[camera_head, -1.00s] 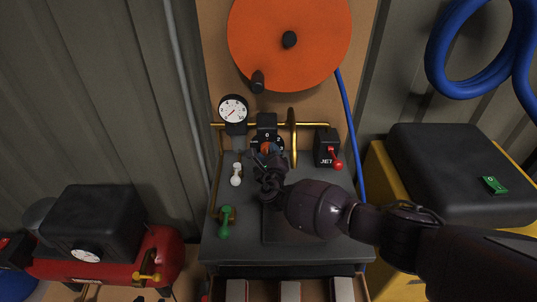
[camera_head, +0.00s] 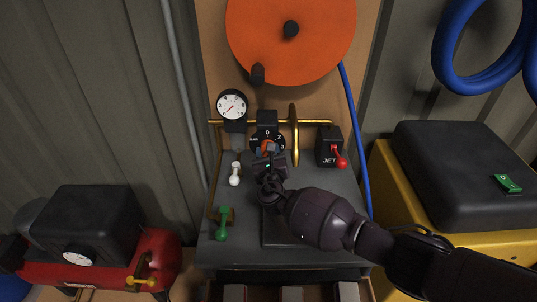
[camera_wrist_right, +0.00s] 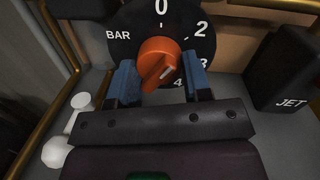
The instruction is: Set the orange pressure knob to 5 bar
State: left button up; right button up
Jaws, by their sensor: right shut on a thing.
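The orange pressure knob (camera_wrist_right: 157,58) sits on a round black dial (camera_wrist_right: 118,50), which reads BAR, 0, 2, 3 and 4. A short white line on the knob slants along the 2-to-4 side; which number it points at is unclear. The lower part of the dial is hidden. My right gripper (camera_wrist_right: 160,78) is shut on the knob, one blue-padded finger on each side. In the head view the knob (camera_head: 267,147) shows just beyond my gripper (camera_head: 268,163). A round white gauge (camera_head: 231,104) stands left of the dial, its needle toward the lower left. My left gripper is out of view.
A white lever (camera_head: 235,174) and a green lever (camera_head: 222,224) are on the left. An orange reel (camera_head: 290,60) hangs above.

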dwell(0.4)
jog(key=o, duration=0.9)
